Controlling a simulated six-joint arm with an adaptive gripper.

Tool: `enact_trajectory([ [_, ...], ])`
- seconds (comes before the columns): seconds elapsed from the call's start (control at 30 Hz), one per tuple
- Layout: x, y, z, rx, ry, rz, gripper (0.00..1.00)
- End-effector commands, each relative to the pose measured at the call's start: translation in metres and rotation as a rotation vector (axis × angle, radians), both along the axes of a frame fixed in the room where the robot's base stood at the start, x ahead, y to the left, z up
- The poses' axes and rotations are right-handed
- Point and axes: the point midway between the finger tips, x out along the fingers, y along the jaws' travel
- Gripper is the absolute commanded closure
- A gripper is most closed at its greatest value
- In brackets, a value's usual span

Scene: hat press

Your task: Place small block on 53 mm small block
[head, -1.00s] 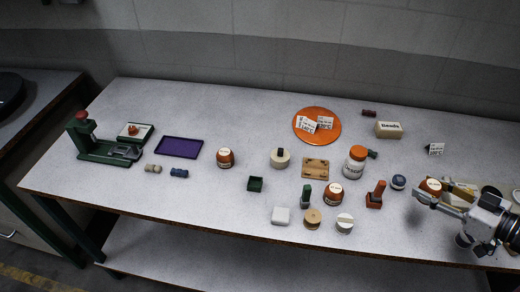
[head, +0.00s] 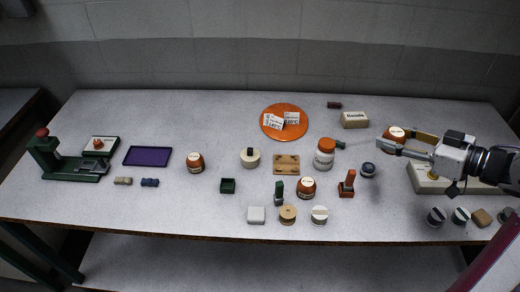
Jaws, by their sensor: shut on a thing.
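Three rounded orange-brown blocks with white labels are in view. One small block (head: 395,133) is held up at my gripper (head: 380,146), which is shut on it near its lower side, above the right part of the table. A second labelled block (head: 306,187) stands upright front of centre, between a green-handled stamp and a red-handled one. A third labelled block (head: 196,162) stands alone left of centre, right of the purple tray. The label sizes are too small to read, so I cannot tell which is the 53 mm one.
A white jar with an orange lid (head: 325,154), a dark ball-like item (head: 368,170) and a red-handled stamp (head: 347,184) stand left of my gripper. A pale base (head: 424,183) lies under my arm. The table (head: 110,207) is clear around the third block.

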Motion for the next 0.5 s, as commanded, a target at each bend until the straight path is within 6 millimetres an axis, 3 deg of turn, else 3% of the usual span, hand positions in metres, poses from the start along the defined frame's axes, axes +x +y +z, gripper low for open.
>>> enact_trajectory([
  [0.5,0.065,0.093,-0.001,0.0,-0.001,0.077,0.85],
])
